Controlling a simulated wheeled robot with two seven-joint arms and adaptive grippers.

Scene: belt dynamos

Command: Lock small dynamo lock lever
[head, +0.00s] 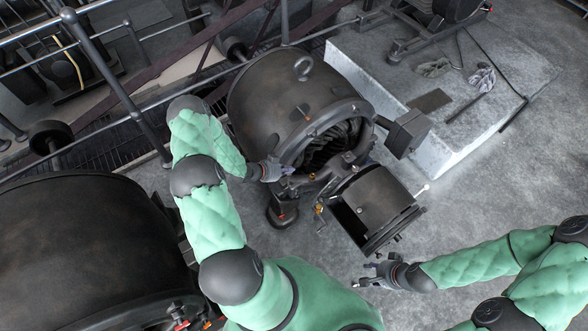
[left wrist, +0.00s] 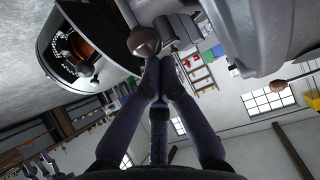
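The small dynamo (head: 285,90) is a dark drum with a round open end, in the middle of the head view. A hinged dark cover (head: 378,198) stands swung out at its lower right. My left gripper (head: 287,171) is at the lower left rim of the opening. My right gripper (head: 362,275) is open and empty, below the cover.
A larger dark drum (head: 80,250) fills the lower left. Railings (head: 110,75) run along the upper left. The grey floor at right is clear.

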